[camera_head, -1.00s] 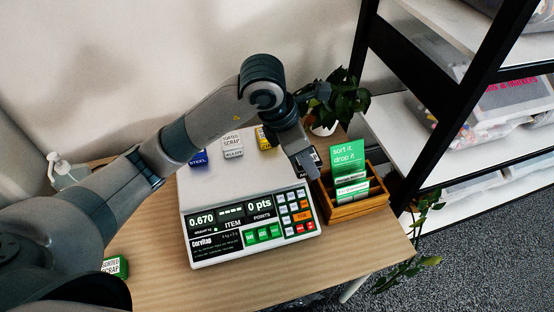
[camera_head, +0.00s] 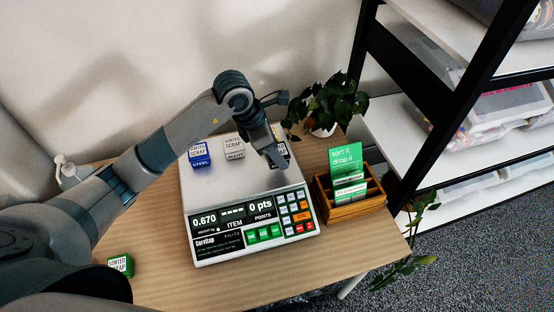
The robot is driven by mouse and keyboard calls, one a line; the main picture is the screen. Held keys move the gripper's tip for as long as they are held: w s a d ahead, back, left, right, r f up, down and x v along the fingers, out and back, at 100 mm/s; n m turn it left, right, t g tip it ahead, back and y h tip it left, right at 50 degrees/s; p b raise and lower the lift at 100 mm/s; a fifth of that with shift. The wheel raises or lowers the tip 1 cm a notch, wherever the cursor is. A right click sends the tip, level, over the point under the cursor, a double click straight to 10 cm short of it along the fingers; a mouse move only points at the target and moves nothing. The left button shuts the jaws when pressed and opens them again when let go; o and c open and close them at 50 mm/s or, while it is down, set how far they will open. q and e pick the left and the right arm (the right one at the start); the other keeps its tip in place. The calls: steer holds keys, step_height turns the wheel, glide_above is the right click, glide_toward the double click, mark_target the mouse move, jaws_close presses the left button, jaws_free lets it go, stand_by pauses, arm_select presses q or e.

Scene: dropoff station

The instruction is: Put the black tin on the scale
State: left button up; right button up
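The scale (camera_head: 250,185) stands on the wooden table with its display reading 0.670. My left gripper (camera_head: 277,159) reaches down over the right part of its plate, pointing toward the front. The black tin (camera_head: 285,151) shows only as a dark side with a pale label, mostly hidden behind the gripper; the gripper appears shut on it. Whether the tin touches the plate is hard to see. A blue tin (camera_head: 199,157) and a grey-white tin (camera_head: 234,148) sit toward the back of the plate. My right gripper is not in view.
A green tin (camera_head: 120,266) lies on the table (camera_head: 160,280) at the front left. A wooden box (camera_head: 350,207) with a green card stands right of the scale. A plant (camera_head: 335,100) is behind, a pump bottle (camera_head: 66,170) at left. The plate's front middle is clear.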

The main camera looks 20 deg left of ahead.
arm_select(q)
steer(key=shift+f+p, duration=0.8)
steer(key=shift+f, duration=1.15)
steer(key=shift+f, duration=0.1)
steer(key=shift+f, duration=0.1)
steer(key=o, duration=1.2)
steer(key=shift+c, duration=0.2)
